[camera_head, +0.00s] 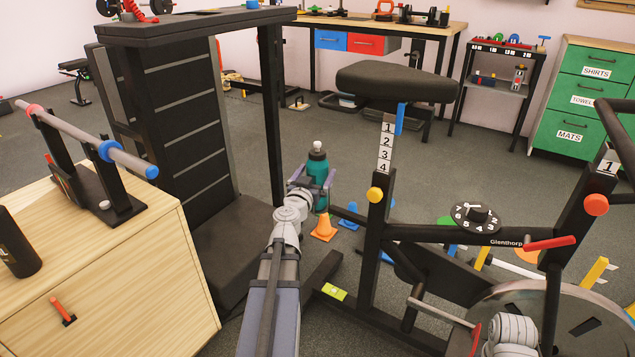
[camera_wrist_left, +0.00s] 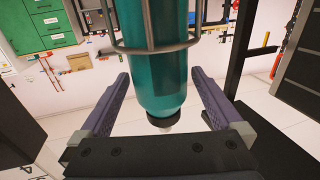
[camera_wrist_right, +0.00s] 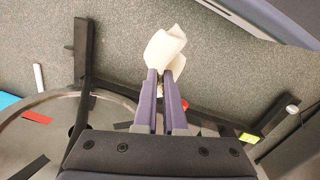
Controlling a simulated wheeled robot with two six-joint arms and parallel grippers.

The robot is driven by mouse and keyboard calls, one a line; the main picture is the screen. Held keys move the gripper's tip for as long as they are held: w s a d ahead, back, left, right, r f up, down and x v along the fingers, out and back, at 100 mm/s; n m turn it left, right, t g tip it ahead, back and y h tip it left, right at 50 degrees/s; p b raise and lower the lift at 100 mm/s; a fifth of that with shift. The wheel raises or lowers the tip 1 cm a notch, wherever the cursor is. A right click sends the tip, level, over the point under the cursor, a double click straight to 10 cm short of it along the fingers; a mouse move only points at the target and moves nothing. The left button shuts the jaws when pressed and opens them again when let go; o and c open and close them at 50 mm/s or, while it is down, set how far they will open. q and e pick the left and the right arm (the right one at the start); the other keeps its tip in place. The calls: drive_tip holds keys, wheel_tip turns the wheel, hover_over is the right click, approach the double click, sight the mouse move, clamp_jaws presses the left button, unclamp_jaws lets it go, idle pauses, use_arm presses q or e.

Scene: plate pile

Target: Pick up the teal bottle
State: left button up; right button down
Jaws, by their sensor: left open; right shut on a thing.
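In the left wrist view the bottle (camera_wrist_left: 152,80) is between the two open fingers, with a visible gap on both sides. A grey wire ring, like a holder, circles the bottle there. My right gripper (camera_wrist_right: 168,75) is shut on a crumpled whitish thing (camera_wrist_right: 165,46), which looks like a cloth. In the head view only part of my right arm shows at the lower right.
The exercise bike (camera_head: 388,230) with its seat (camera_head: 397,82) stands right of my left arm. A black platform frame (camera_head: 195,30) and a wooden cabinet (camera_head: 110,280) are on the left. Open floor lies behind.

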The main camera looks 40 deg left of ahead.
use_arm(q)
drive_tip(key=x, duration=0.4)
drive_tip(key=shift+w+a+r, duration=0.1)
drive_tip(key=shift+w+a, duration=0.05)
drive_tip(key=shift+w, duration=0.1)
drive_tip(key=c, duration=1.4)
use_arm(e)
drive_tip(key=shift+r, duration=0.1)
use_arm(q)
drive_tip(key=shift+r, duration=0.1)
use_arm(e)
drive_tip(key=shift+r, duration=0.1)
